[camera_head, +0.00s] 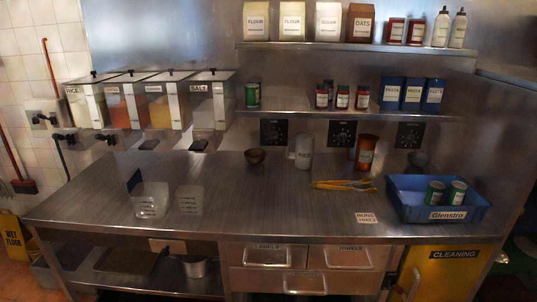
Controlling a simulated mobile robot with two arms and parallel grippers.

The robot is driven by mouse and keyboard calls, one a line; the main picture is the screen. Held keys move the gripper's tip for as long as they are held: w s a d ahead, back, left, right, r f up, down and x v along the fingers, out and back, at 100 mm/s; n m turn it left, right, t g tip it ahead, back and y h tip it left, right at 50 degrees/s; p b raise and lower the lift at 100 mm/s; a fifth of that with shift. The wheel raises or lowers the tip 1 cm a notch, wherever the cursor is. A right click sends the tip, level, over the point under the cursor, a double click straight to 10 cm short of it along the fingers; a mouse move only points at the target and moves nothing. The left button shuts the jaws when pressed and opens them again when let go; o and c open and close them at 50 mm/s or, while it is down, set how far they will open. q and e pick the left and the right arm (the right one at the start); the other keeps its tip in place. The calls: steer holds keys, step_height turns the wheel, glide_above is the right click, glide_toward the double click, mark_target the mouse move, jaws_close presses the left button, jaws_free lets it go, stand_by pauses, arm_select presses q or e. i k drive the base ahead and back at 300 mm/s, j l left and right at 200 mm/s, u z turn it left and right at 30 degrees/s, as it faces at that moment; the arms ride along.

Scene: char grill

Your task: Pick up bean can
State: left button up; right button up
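Several green cans could be the bean can, and their labels are too small to read. Two green cans with light tops, the left one (434,193) and the right one (456,194), stand side by side in the blue crate (447,214) at the right end of the steel counter. The crate's front wall hides their lower parts. Another green can (252,95) stands at the left end of the lower wall shelf (300,110). Neither of my grippers shows in the head view.
A small dark bowl (255,156), a light pitcher (303,153), an orange container (366,153) and yellow tongs (343,185) are on the counter (270,215). Clear containers (151,200) stand at its left. The counter's front middle is clear.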

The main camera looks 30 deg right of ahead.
mark_target(435, 190)
steer(key=z, duration=2.25)
steer(key=i+l+u, duration=0.1)
steer(key=i, duration=0.3)
steer(key=i+l+u, duration=0.1)
steer(key=i+l, duration=0.3)
